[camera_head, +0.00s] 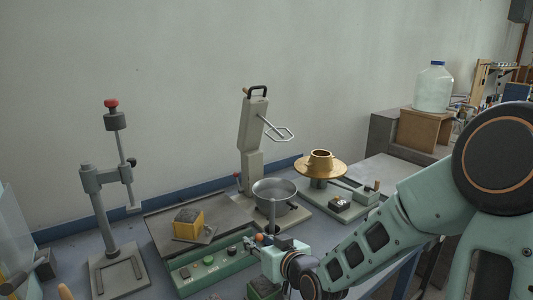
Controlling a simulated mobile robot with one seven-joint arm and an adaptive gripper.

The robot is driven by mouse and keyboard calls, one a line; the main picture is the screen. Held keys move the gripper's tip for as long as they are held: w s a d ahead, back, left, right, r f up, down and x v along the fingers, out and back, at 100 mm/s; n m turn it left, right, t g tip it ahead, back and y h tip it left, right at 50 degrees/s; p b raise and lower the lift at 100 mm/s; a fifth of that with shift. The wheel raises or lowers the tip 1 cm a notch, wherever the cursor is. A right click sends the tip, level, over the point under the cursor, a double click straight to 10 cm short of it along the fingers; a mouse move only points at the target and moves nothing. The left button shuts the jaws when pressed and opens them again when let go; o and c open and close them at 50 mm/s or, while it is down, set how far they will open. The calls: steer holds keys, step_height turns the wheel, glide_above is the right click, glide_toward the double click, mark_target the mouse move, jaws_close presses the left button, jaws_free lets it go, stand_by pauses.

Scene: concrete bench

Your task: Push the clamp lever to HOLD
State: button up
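No lettering such as HOLD is readable, so I cannot tell for certain which lever is the clamp lever. A small red-tipped lever (237,175) stands at the left foot of the tall grey column device (252,140). A green control box (205,268) with several buttons lies at the front. A small orange-red knob (259,238) shows at its right end. My gripper (256,246) is beside this knob, at the right end of the box. Its fingers are small and partly hidden, so I cannot tell whether they are open or touch anything.
A metal bowl (275,190) stands behind my gripper. A yellow block (188,223) sits on a plate behind the box. A press stand (105,215) is at left. A brass-coloured dish device (320,165) is at right, with a short tan-knobbed lever (376,185). The wall closes the back.

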steer(key=shift+w+a+r+g+h+p, duration=0.15)
steer(key=shift+r+g+p, duration=0.15)
steer(key=shift+p, duration=0.25)
steer(key=shift+w+r+g+h+p, duration=0.15)
steer(key=shift+r+g+p, duration=0.15)
steer(key=shift+p, duration=0.2)
steer(key=shift+w+a+g+h+p, duration=0.2)
steer(key=shift+g+h+p, duration=0.25)
steer(key=shift+g, duration=0.3)
steer(key=shift+w+a+g+h+p, duration=0.1)
steer(key=shift+a+g+h+p, duration=0.1)
steer(key=shift+g+h+p, duration=0.4)
steer(key=shift+n+g, duration=0.3)
steer(key=shift+g, duration=0.05)
steer(key=shift+w+r, duration=0.1)
steer(key=shift+w, duration=0.05)
